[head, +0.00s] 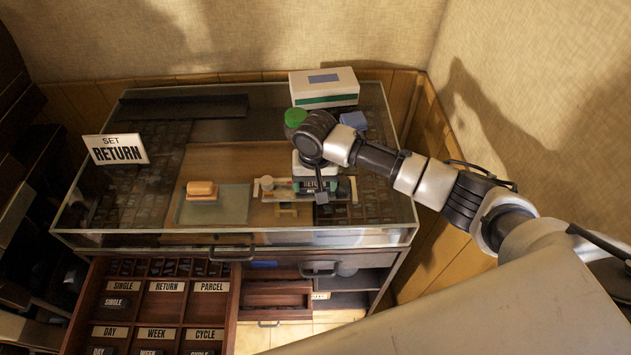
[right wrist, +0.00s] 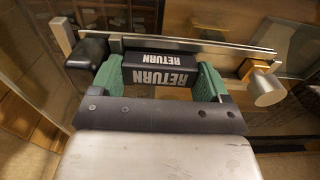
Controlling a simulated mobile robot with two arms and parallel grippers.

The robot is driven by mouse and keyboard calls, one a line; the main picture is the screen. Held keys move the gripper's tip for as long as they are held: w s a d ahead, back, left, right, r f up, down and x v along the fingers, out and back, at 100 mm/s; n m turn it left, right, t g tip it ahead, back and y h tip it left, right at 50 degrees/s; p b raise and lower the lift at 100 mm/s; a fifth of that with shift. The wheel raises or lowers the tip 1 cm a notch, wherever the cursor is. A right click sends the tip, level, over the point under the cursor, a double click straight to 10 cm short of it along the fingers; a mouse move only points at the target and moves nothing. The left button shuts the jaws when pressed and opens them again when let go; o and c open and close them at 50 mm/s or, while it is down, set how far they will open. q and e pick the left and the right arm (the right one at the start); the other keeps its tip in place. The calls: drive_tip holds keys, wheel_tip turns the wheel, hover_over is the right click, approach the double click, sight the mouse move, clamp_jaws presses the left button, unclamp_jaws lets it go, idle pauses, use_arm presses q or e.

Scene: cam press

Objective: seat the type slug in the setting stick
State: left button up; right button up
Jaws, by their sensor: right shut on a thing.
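My right gripper (head: 316,187) is shut on the type slug, a black block with RETURN in white letters. The slug (right wrist: 158,69) sits between the green fingers (right wrist: 160,80) in the right wrist view. The setting stick, a metal rail (right wrist: 190,45) with a black block at its left end and a brass clamp with a silver knob at its right, runs just beyond the slug. In the head view the stick's knob (head: 267,183) shows left of the gripper; the gripper hides much of the stick. I cannot tell whether the slug touches the rail. My left gripper is not visible.
The glass-topped cabinet (head: 340,237) carries a green mat (head: 228,214) with a tan-topped block, a SET RETURN sign (head: 116,149), a green-lidded jar (head: 295,117) and a white-green box (head: 323,88). An open drawer (head: 158,311) holds labelled compartments with slugs.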

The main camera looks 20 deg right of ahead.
sight(314, 184)
drive_tip(key=o, duration=0.8)
drive_tip(key=shift+s+a+f, duration=0.1)
drive_tip(key=shift+s+f, duration=0.2)
drive_tip(key=shift+f, duration=0.2)
drive_tip(key=shift+s+f, duration=0.25)
drive_tip(key=shift+f, duration=0.2)
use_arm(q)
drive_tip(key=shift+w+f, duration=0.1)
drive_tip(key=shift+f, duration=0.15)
use_arm(e)
drive_tip(key=shift+o, duration=0.4)
drive_tip(key=shift+w+a, duration=0.1)
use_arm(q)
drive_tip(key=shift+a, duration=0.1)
use_arm(e)
drive_tip(key=r, duration=0.2)
drive_tip(key=w+r+b, duration=0.1)
drive_tip(key=r, duration=0.1)
drive_tip(key=shift+w+d+r, duration=0.1)
drive_tip(key=shift+d+r, duration=0.1)
drive_tip(key=shift+r, duration=0.15)
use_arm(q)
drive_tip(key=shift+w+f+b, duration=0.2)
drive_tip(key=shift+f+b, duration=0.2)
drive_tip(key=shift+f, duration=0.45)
use_arm(e)
wheel_tip(314, 184, up, 9)
drive_tip(key=shift+f, duration=0.15)
